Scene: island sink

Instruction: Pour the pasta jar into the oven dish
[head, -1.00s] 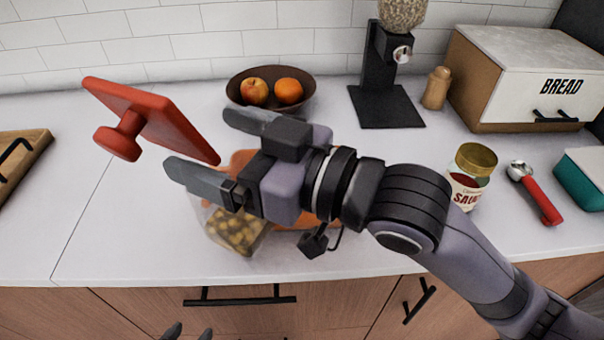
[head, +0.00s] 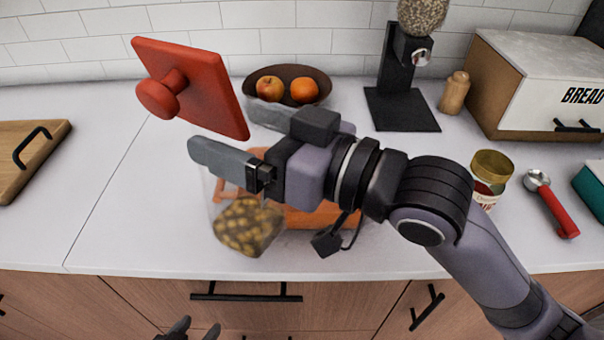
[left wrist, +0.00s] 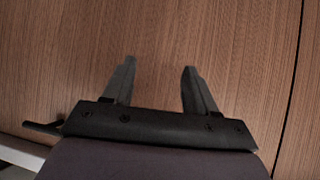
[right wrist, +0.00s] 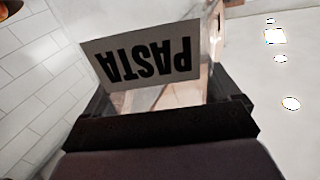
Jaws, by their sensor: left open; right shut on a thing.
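My right gripper (head: 240,135) reaches in from the right and is shut around the clear pasta jar (head: 248,228), over the counter. Pasta shows low in the jar. In the right wrist view its PASTA label (right wrist: 140,60) reads upside down between my fingers. A red square lid (head: 205,88) with a knob stands tilted above the gripper; how it joins the jar is unclear. The orange oven dish (head: 322,217) is on the counter, partly hidden behind the jar and my right arm. My left gripper (head: 195,328) is low before the cabinets, open and empty in the left wrist view (left wrist: 158,85).
A fruit bowl (head: 318,82) and a black grinder (head: 397,80) stand behind. A wooden board (head: 35,150) lies at the left. The counter between board and jar is clear.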

